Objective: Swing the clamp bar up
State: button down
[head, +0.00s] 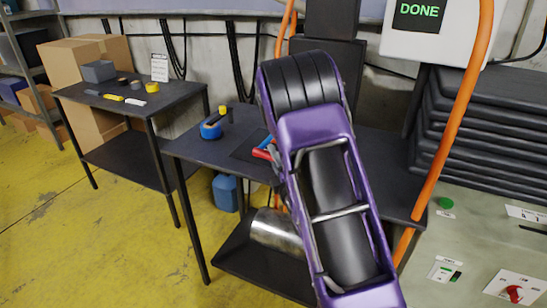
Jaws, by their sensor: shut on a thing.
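The clamp bar (262,153), with a red grip, shows at the right part of the middle black table, just left of my purple arm. A little blue shows near it. My gripper (274,157) is mostly hidden behind my arm. Only a small grey part of it shows, right at the red grip, and it is shut on the bar. The arm hides the rest of the clamp, so the bar's angle cannot be made out.
A blue tape roll (212,130) and a yellow-and-black tool lie left of the clamp on the table (190,148). A metal cylinder (275,232) rests on its lower shelf. Orange tubes (455,120) rise at right, beside a machine reading DONE. Yellow floor (90,250) is clear at left.

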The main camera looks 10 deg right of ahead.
jog(key=shift+r, duration=0.1)
jog(key=w+d+r+m+g+p, duration=0.1)
jog(key=w+r+p, duration=0.1)
jog(key=r, duration=0.5)
jog(key=w+d+r+m+g+p, duration=0.1)
jog(key=w+d+r+p, duration=0.1)
jog(key=r+p, duration=0.3)
jog(key=w+d+r+m+g+p, duration=0.1)
jog(key=w+d+r+p, duration=0.1)
jog(key=r, duration=0.9)
jog(key=shift+w+r+p, duration=0.2)
jog(key=shift+w+p, duration=0.3)
jog(key=shift+p, duration=0.35)
jog(key=shift+d+r, duration=0.1)
jog(key=shift+d, duration=0.05)
jog(key=c, duration=0.8)
grip_release()
jog(key=shift+w, duration=0.1)
jog(key=shift+c, duration=0.2)
jog(key=shift+o, duration=1.2)
jog(key=shift+f, duration=0.2)
jog(key=shift+f, duration=0.1)
